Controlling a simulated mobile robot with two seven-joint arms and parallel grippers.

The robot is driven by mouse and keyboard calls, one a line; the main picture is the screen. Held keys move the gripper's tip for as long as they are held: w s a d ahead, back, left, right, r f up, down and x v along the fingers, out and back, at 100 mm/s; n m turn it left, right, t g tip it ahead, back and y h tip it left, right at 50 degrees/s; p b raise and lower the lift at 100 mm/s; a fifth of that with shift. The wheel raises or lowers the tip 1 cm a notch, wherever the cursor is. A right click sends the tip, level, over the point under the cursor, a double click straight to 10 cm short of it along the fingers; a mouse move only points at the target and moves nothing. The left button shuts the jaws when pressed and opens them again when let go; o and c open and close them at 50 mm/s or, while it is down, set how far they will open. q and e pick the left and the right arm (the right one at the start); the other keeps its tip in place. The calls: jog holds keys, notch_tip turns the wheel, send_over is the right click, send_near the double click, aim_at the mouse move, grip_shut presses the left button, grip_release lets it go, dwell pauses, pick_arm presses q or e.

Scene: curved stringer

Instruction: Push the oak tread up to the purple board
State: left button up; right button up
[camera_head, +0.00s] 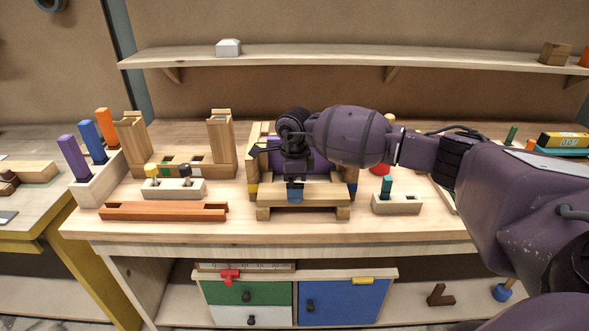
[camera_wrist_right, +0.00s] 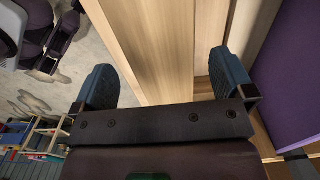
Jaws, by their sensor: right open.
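The oak tread (camera_head: 325,194) is a pale wooden board lying across the front of a small wooden stair frame at the middle of the bench. The purple board (camera_head: 318,161) stands upright behind it, partly hidden by my right arm. My right gripper (camera_head: 294,189) points down over the tread, with one blue finger at its front edge. In the right wrist view the open fingers (camera_wrist_right: 163,78) lie to either side of the tread (camera_wrist_right: 155,40). The purple board (camera_wrist_right: 290,75) is at the right there, apart from the tread. Contact is unclear. My left gripper is out of view.
A reddish wooden bar (camera_head: 160,211) and a block with knobs (camera_head: 174,188) lie left of the frame. A block with a teal peg (camera_head: 397,204) stands close to its right. The bench front edge (camera_head: 270,238) is clear.

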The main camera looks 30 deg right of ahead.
jog(key=shift+f, duration=1.4)
jog(key=c, duration=1.1)
jog(key=shift+w+d+b, duration=0.35)
jog(key=shift+w+b, duration=0.15)
jog(key=o, duration=1.1)
jog(key=shift+r, duration=0.1)
notch_tip(320, 180, up, 12)
